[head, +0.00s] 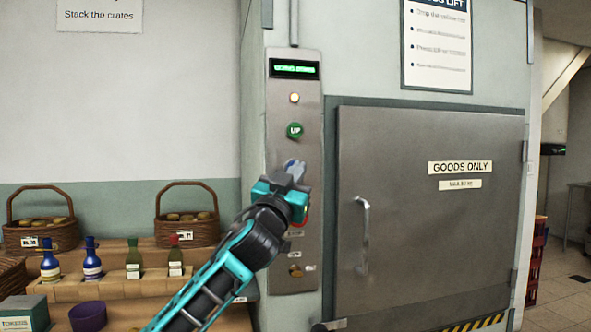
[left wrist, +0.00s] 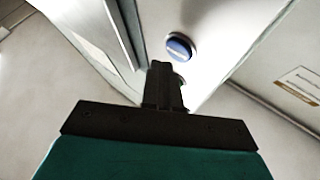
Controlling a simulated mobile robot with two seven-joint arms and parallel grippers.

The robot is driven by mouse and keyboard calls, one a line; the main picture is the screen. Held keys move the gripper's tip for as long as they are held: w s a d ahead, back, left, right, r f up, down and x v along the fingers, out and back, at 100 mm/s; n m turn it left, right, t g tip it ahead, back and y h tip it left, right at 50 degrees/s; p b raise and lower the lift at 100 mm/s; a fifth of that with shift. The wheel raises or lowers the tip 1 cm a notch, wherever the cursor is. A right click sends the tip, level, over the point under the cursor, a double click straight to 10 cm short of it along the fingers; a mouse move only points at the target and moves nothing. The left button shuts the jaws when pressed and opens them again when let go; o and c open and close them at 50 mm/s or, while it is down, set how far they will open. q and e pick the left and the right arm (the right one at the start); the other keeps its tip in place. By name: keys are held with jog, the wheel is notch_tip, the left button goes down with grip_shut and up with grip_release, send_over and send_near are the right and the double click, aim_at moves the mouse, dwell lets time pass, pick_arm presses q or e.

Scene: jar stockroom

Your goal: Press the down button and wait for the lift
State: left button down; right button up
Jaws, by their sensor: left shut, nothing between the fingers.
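The lift's steel control panel (head: 308,104) carries a lit green display (head: 294,69), a small pale lamp (head: 294,98) and a round green UP button (head: 294,130). My left gripper (head: 293,174) is in front of the panel, below the UP button, with its fingers shut and empty. In the left wrist view its dark fingers (left wrist: 161,82) point toward a round blue button (left wrist: 179,48) with a pale marking. The button is just beyond and right of the fingertips; I cannot tell whether they touch. The grey lift door (head: 430,230) is closed. My right gripper is out of view.
A vertical handle (head: 364,235) is on the lift door, right of my arm. Bottles (head: 91,262) and baskets (head: 187,222) stand on a stepped wooden shelf (head: 150,258) at the left. Red crates (head: 536,262) are at the far right, beside open floor.

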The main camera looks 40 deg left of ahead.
pick_arm(q)
jog(key=s+d, duration=0.3)
jog(key=shift+s+d, duration=0.15)
jog(key=shift+d, duration=0.25)
dwell(0.3)
jog(key=shift+f, duration=0.1)
dwell(0.3)
jog(key=s+d+f+m+g+h, duration=0.1)
jog(key=d+f+g+h, duration=0.15)
jog(key=f, duration=0.95)
jog(key=s+d+f+m+g+h, duration=0.1)
jog(key=d+f+g, duration=0.15)
jog(key=f, duration=0.85)
jog(key=s+d+f+m+g+h, duration=0.15)
jog(key=d+f, duration=0.25)
jog(key=f, duration=0.8)
jog(key=s+d+f+g+h, duration=0.1)
jog(key=s+d+f+g, duration=0.1)
jog(key=s+f, duration=0.8)
jog(key=s+d+f+n+g+h, duration=0.1)
jog(key=s+d+f+g, duration=0.2)
jog(key=s+f, duration=0.7)
jog(key=shift+d+f+g, duration=0.35)
jog(key=shift+d+f, duration=0.4)
jog(key=shift+d, duration=0.4)
